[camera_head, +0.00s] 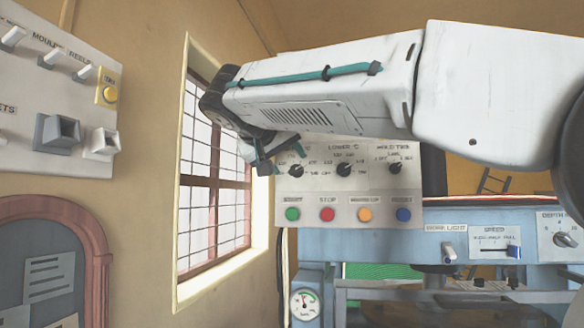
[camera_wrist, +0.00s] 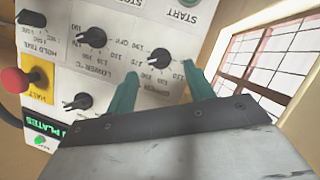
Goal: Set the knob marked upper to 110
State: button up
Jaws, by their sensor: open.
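The upper knob (camera_wrist: 160,58) is a black round dial on the grey control panel; its label is partly legible in the wrist view. In the head view it is the leftmost black knob (camera_head: 296,170), its label hidden behind my arm. My gripper (camera_wrist: 163,72) is open, with one teal finger on either side of the knob's lower area in the wrist view. The knob appears between and just beyond the fingertips; I cannot tell whether they touch it. My gripper (camera_head: 264,162) is left of the knob in the head view. The pointer's exact setting is too small to read.
The lower knob (camera_head: 344,170) and hold time knob (camera_head: 395,168) are to the right. Green (camera_head: 292,214), red (camera_head: 328,214), orange (camera_head: 365,214) and blue (camera_head: 403,214) buttons are below. A red halt button (camera_wrist: 14,80) protrudes. A window (camera_head: 214,165) is at left.

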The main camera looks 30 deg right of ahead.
aim_at(293, 168)
jog(key=shift+x, duration=2.1)
jog(key=shift+f, duration=0.1)
jog(key=c, duration=1)
